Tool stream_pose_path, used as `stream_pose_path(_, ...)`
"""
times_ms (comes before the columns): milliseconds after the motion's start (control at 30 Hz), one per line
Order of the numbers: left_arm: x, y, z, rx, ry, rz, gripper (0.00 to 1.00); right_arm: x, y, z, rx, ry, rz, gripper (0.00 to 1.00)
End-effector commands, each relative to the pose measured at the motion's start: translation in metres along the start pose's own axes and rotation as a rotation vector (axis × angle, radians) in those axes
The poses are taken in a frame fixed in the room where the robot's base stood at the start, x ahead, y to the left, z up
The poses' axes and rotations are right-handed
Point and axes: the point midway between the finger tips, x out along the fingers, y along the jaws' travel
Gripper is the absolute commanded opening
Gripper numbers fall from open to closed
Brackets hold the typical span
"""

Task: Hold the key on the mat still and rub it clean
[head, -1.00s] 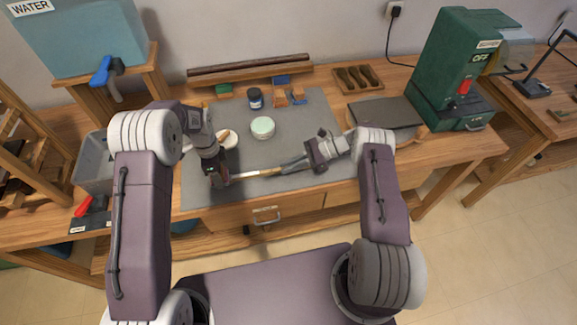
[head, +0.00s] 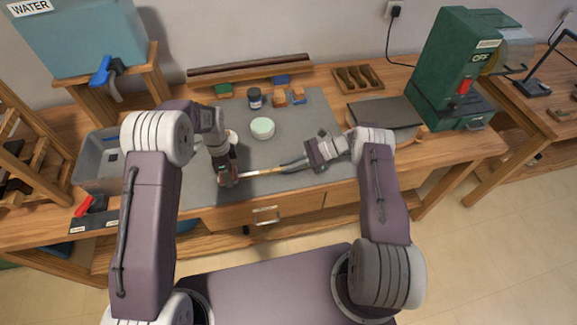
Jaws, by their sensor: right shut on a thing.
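The piano key (head: 262,171), a long thin pale wooden bar, lies along the front part of the grey mat (head: 295,132). My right gripper (head: 288,166) is shut on the key's right part. My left gripper (head: 228,181) points down at the key's left end, over the mat. Something small and reddish shows at its tips, too small to name, and I cannot tell whether its fingers are open or shut. The left end of the key is hidden there. A white dish (head: 232,136) shows partly behind my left arm.
A pale green round tin (head: 262,128) and a dark jar (head: 255,98) stand on the mat. Small blocks (head: 280,97) lie near its back edge. A grey bin (head: 95,165) is at left, a green machine (head: 450,70) at right. The mat's right part is mostly clear.

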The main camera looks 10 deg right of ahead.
Motion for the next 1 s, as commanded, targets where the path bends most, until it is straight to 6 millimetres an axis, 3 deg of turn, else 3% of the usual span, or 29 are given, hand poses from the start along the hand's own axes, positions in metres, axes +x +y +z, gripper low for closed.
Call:
stream_pose_path(633, 0.001, 0.000, 0.039, -0.001, -0.001, 0.001, 0.23, 0.000, 0.000, 0.000, 0.000, 0.000, -0.001, 0.00)
stream_pose_path(1000, 0.000, 0.000, 0.036, 0.001, -0.001, 0.001, 0.23, 0.000, 0.000, 0.000, 0.000, 0.000, -0.001, 0.00)
